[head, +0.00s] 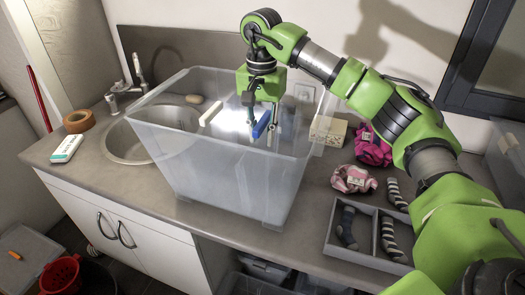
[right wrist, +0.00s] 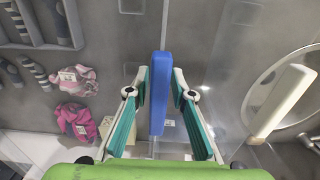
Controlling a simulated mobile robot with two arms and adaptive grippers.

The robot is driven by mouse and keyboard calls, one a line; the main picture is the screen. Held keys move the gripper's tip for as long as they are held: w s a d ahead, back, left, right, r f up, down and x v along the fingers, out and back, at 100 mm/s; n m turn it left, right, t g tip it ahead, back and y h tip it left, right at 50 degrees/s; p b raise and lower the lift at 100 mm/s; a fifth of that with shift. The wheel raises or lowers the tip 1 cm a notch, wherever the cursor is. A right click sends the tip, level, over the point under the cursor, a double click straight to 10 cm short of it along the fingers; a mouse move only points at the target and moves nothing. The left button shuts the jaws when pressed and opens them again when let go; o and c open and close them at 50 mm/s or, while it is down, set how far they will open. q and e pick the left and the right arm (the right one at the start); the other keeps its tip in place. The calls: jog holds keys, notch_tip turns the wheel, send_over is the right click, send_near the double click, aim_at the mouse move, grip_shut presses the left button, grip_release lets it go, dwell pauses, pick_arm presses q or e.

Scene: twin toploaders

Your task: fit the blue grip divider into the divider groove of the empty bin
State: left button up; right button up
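The blue grip divider (head: 261,125) shows as a blue bar within the outline of the large translucent bin (head: 225,172) on the counter. Its clear panel is hard to make out. My right gripper (head: 260,112) points down over it. In the right wrist view, the blue bar (right wrist: 158,92) lies between the fingers (right wrist: 161,78), with a narrow gap on each side, so the gripper looks open around it. The divider groove cannot be made out. My left gripper is not in view.
A cream bar (head: 211,113) lies left of the blue one. The sink (head: 125,142) is behind and left of the bin. Pink garments (head: 353,179) and a grey tray (head: 365,243) with socks are on the right. Another translucent bin (head: 508,150) stands at the right edge.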

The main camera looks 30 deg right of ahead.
aim_at(263, 145)
jog(key=shift+d+f+p, duration=0.1)
jog(key=shift+f+p, duration=0.4)
jog(key=shift+f, duration=1.4)
grip_shut()
jog(key=shift+r, duration=0.15)
